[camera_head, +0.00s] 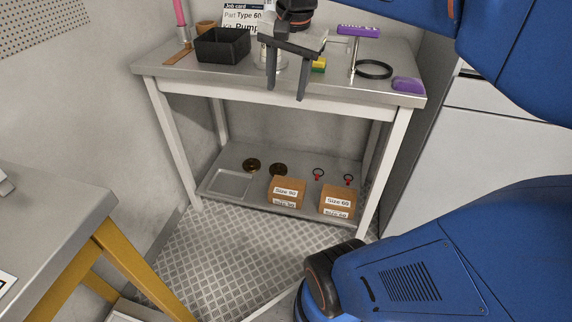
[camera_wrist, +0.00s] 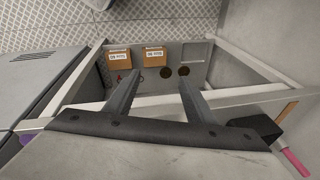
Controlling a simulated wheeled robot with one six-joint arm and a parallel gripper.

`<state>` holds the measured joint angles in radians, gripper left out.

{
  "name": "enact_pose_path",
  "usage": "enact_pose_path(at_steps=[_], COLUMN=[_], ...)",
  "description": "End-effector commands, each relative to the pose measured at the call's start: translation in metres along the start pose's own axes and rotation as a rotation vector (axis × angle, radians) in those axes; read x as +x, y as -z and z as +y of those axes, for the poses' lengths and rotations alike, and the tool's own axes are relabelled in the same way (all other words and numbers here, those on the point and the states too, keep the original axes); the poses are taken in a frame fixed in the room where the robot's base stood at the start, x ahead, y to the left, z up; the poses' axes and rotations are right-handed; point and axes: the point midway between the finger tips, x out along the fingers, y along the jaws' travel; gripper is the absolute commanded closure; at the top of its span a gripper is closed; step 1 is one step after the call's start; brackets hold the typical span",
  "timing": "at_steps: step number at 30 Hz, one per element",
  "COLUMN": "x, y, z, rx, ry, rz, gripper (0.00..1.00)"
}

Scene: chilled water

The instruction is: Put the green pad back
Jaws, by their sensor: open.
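A small green and yellow block (camera_head: 318,65), which looks like the green pad, lies on the metal workbench top (camera_head: 160,66). It is just right of my gripper and partly hidden by it in the head view. My gripper (camera_head: 286,93) is open and points down at the bench's front edge, with its fingers apart and nothing between them. In the wrist view my gripper (camera_wrist: 160,84) also shows empty, with the lower shelf beyond it. The green pad cannot be made out in the wrist view.
The lower shelf holds two cardboard boxes (camera_head: 286,192), brass discs and small rings. The chequered floor in front is clear.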

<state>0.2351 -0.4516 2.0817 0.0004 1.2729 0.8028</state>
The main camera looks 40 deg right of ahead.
Motion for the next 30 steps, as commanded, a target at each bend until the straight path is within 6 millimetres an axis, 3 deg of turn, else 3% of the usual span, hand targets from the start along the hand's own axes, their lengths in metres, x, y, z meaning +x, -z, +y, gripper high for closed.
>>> enact_pose_path(at_steps=[1, 6, 12, 18, 30], x=[0.010, 0.048, 0.089, 0.110, 0.111], y=[-0.021, -0.078, -0.126, -0.144, -0.146], z=[0.008, 0.034, 0.062, 0.076, 0.077], rx=[-0.110, -0.489, -0.849, -1.014, -1.028], ry=[0.019, 0.075, 0.124, 0.142, 0.143], rz=[0.009, 0.050, 0.105, 0.136, 0.138], gripper=[0.50, 0.50, 0.50, 0.50, 0.50])
